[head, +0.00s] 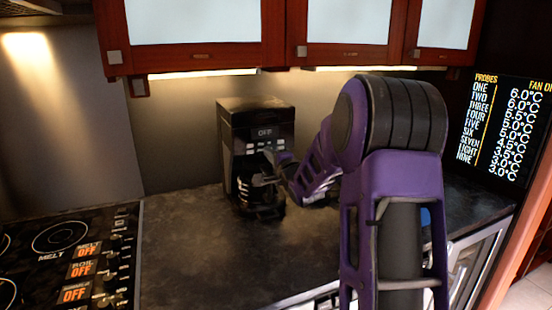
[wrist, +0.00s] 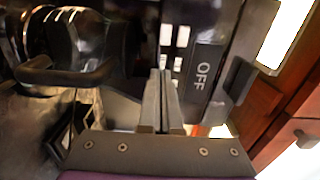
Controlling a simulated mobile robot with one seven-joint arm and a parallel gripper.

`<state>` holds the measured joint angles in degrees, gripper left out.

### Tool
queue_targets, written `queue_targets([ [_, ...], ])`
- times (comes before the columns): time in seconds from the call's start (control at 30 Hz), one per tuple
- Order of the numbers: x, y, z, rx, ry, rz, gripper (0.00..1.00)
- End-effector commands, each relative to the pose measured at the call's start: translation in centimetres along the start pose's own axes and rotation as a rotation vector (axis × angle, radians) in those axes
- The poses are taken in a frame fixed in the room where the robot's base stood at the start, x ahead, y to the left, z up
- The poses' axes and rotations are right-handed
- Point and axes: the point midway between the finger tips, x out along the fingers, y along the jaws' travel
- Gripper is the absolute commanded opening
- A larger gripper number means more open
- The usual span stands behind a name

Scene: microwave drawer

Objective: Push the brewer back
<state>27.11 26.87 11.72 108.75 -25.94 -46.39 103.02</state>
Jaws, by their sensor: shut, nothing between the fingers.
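The brewer (head: 232,116) is a black coffee maker with an "OFF" display and light buttons, standing upright on the dark counter against the back wall. Its dark carafe (head: 262,199) sits in its lower part. My gripper (head: 268,181) is at the brewer's front, below the button panel. In the wrist view the brewer's panel (wrist: 203,75) appears turned sideways, and the carafe (wrist: 60,35) with its handle is at upper left. My gripper (wrist: 160,80) is shut and empty, its fingertips close to the panel's buttons. I cannot tell whether they touch.
A stove (head: 70,255) with labelled controls is at the left. Wooden cabinets (head: 200,60) with white panels hang above the brewer. The counter (head: 185,245) is clear left of and before the brewer. A temperature display (head: 505,125) stands at the right. A blue thing (head: 425,217) is mostly hidden by my arm.

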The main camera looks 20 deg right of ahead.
Motion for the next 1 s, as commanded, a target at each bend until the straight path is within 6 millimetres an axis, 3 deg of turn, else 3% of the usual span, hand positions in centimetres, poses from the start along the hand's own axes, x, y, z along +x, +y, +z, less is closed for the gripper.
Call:
queue_targets([
  [0.3, 1.9, -0.2, 0.1, -0.001, -0.002, -0.004, 0.00],
  [1.0, 2.2, -0.4, 0.6, -0.001, -0.004, -0.010, 0.00],
])
